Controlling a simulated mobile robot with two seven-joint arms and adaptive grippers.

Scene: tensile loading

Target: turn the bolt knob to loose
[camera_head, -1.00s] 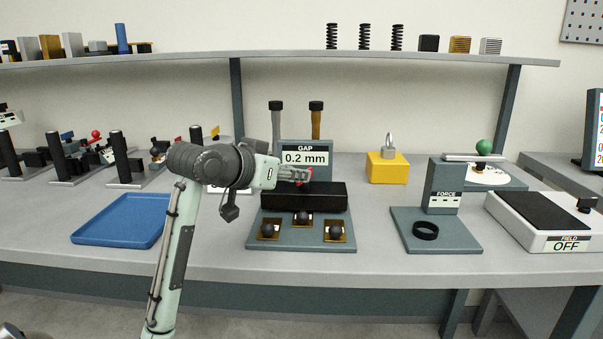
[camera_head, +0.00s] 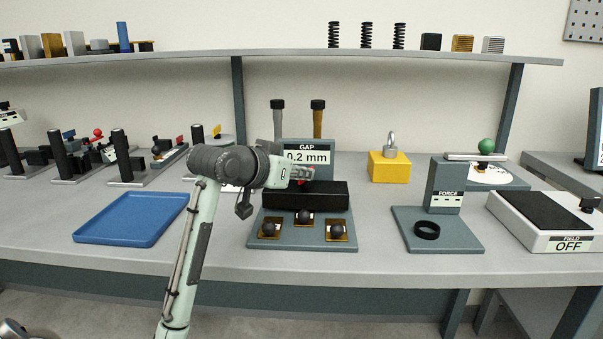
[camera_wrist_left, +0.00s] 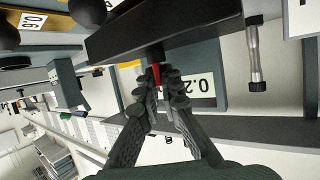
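My left gripper (camera_head: 300,174) reaches in from the left, just above the black bar (camera_head: 322,195) of the gap stand. In the left wrist view the fingers (camera_wrist_left: 163,85) are drawn together around a small red-marked part, which I take to be the bolt knob (camera_wrist_left: 155,71). A dark stem runs from it to the black bar (camera_wrist_left: 195,20). The fingers hide most of the knob, so its turn cannot be read. The gap display (camera_head: 306,157) reads 0.2 mm. My right gripper is not in view.
Several dark balls on brass plates sit on the stand's base (camera_head: 255,242). Two upright bolts (camera_head: 318,118) stand behind the display. A blue tray (camera_head: 130,220) is at left; a yellow block (camera_head: 389,168) and force stand (camera_head: 445,185) are at right.

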